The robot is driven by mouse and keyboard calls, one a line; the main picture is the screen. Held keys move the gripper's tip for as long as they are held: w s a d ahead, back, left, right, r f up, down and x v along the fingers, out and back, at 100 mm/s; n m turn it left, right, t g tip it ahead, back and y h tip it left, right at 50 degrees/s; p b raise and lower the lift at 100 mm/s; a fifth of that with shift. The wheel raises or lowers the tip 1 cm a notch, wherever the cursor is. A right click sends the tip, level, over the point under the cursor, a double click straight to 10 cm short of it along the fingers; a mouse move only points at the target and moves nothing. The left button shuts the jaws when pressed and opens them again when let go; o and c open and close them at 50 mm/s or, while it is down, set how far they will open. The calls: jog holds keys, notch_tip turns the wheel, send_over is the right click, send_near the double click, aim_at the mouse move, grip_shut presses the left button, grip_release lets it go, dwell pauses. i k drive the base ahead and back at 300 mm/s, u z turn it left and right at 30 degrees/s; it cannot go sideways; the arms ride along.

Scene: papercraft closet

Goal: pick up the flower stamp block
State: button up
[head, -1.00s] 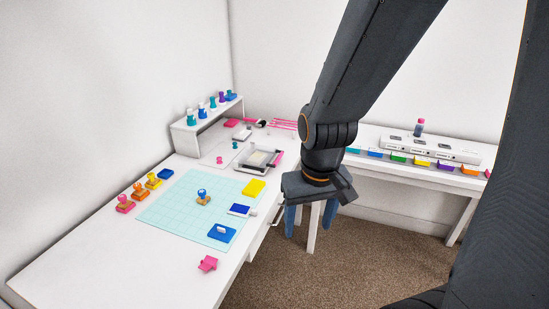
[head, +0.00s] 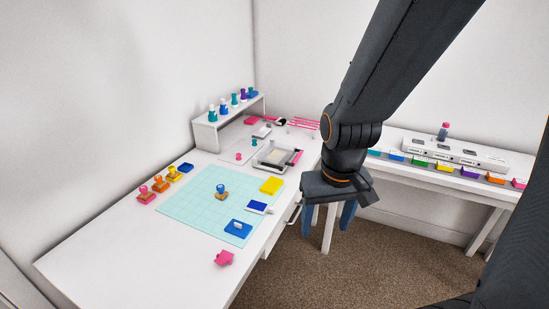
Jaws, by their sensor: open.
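Several wooden stamp blocks with coloured knobs are on the white desk. One with a blue knob (head: 221,191) stands alone on the pale teal mat (head: 185,212). A pink one (head: 146,194), an orange one (head: 160,183) and a yellow one (head: 174,173) stand in a row left of the mat. I cannot make out a flower on any of them. My gripper (head: 328,220) points down beyond the desk's right edge, in the picture right of the mat and apart from all the stamps. Its blue fingers are spread with nothing visible between them.
Ink pads in yellow (head: 271,186), dark blue (head: 257,207) and blue (head: 238,228) lie at the mat's right side. A pink piece (head: 223,258) lies near the front edge. A small shelf (head: 205,135) holds bottles. A second table (head: 440,184) stands at the back right.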

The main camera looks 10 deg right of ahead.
aim_at(221, 194)
jog(key=z, duration=0.45)
jog(key=k, duration=0.55)
jog(key=z, duration=0.65)
jog(key=i, duration=0.5)
jog(key=u, duration=0.5)
jog(key=i, duration=0.8)
jog(key=u, duration=1.25)
jog(key=i, duration=0.5)
jog(key=u, duration=0.55)
